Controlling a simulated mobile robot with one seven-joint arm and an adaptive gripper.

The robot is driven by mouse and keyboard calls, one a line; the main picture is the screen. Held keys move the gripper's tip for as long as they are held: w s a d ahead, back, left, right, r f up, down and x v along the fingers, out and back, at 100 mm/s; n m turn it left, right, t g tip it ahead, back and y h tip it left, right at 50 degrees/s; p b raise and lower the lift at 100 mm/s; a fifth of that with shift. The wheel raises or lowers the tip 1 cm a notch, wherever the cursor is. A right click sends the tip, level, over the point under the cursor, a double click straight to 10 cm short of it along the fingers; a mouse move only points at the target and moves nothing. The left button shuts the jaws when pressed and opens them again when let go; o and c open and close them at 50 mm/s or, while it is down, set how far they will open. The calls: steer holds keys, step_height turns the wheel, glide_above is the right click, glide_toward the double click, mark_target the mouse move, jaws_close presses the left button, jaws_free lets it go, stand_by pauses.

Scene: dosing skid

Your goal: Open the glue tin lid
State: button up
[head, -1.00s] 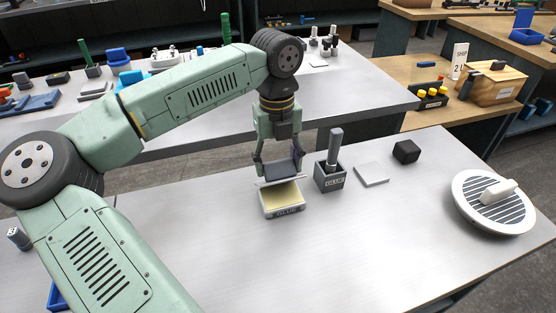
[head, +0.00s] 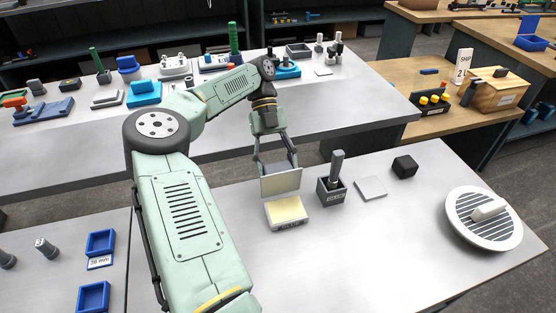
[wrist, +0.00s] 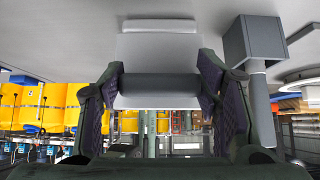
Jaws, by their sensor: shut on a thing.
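The glue tin (head: 287,213) is a low pale box with a yellowish top inside and a dark label on its front. It stands on the grey bench. Its lid (head: 281,182) is a thin grey plate, standing nearly upright at the tin's back edge. My gripper (head: 277,168) is behind the lid, shut on the lid's handle. In the wrist view, the dark round handle bar (wrist: 160,86) lies across between my two fingers, with the pale lid (wrist: 158,48) behind it. The hinge is too small to make out.
A dark glue pot (head: 331,191) with a brush-like handle stands just right of the tin. Farther right are a flat grey plate (head: 371,188), a black block (head: 405,165) and a round white slotted disc (head: 483,219). The bench in front of the tin is clear.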

steer(key=shift+w+a+f+g+p, duration=0.1)
steer(key=shift+w+f+g+p, duration=0.2)
steer(key=shift+g, duration=0.4)
steer(key=shift+w, duration=0.1)
steer(key=o, duration=1.7)
